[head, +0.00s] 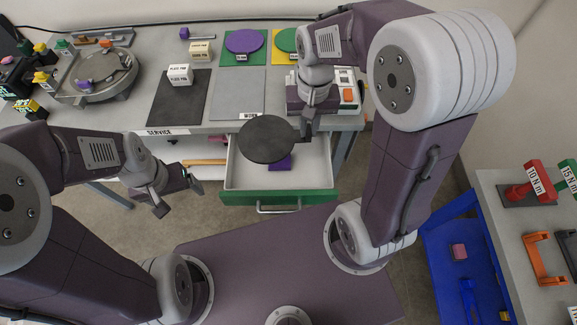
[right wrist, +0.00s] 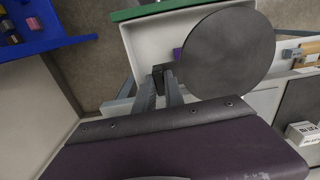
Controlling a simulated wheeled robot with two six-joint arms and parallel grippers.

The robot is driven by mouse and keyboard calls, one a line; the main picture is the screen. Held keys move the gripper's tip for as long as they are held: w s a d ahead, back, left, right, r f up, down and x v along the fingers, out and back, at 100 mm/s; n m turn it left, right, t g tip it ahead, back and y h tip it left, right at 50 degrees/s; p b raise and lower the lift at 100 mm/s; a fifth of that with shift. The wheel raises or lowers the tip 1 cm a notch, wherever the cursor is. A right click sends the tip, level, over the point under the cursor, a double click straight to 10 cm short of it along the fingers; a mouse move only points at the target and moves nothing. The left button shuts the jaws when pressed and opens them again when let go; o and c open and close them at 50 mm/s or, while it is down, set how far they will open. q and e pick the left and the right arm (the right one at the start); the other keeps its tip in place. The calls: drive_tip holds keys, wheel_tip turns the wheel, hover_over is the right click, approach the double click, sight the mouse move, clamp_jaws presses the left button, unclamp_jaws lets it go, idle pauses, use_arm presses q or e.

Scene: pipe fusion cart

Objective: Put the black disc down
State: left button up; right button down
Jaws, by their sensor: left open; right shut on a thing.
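The black disc (head: 267,139) is held flat above the open drawer (head: 315,178). My right gripper (head: 305,130) is shut on the disc's right edge. In the right wrist view the disc (right wrist: 228,54) shows large and round, with the fingertips (right wrist: 166,78) at its edge. My left gripper (head: 178,196) is open and empty, in front of the bench and left of the drawer. A purple block (head: 280,164) lies in the drawer, partly hidden under the disc.
The bench has a black mat (head: 178,100) with a white block (head: 180,75) on it, and a bare grey mat (head: 238,93). Purple (head: 244,41) and green (head: 287,39) discs lie at the back. A blue bin (head: 462,262) and a side table (head: 520,225) stand at right.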

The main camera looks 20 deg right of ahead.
drive_tip(key=shift+w+d+f+b, duration=0.15)
drive_tip(key=shift+d+f+b, duration=0.05)
drive_tip(key=shift+f+b, duration=0.2)
drive_tip(key=shift+w+d+m, duration=0.25)
drive_tip(key=shift+m, duration=0.05)
drive_tip(key=f+b, duration=0.1)
drive_tip(key=f, duration=0.3)
drive_tip(key=f+b, duration=0.1)
drive_tip(key=f, duration=0.4)
drive_tip(key=f+b, duration=0.1)
drive_tip(key=f, duration=0.4)
drive_tip(key=shift+w, duration=0.25)
drive_tip(key=w, duration=0.1)
drive_tip(key=w+d, duration=0.1)
drive_tip(key=shift+w+r, duration=0.15)
drive_tip(key=shift+w, duration=0.25)
drive_tip(key=shift+w+f, duration=0.15)
drive_tip(key=shift+f, duration=0.4)
drive_tip(key=shift+w+f, duration=0.1)
drive_tip(key=shift+f, duration=0.05)
use_arm(q)
drive_tip(key=f, duration=0.4)
drive_tip(key=shift+w+a+f, duration=0.15)
drive_tip(key=shift+a, duration=0.1)
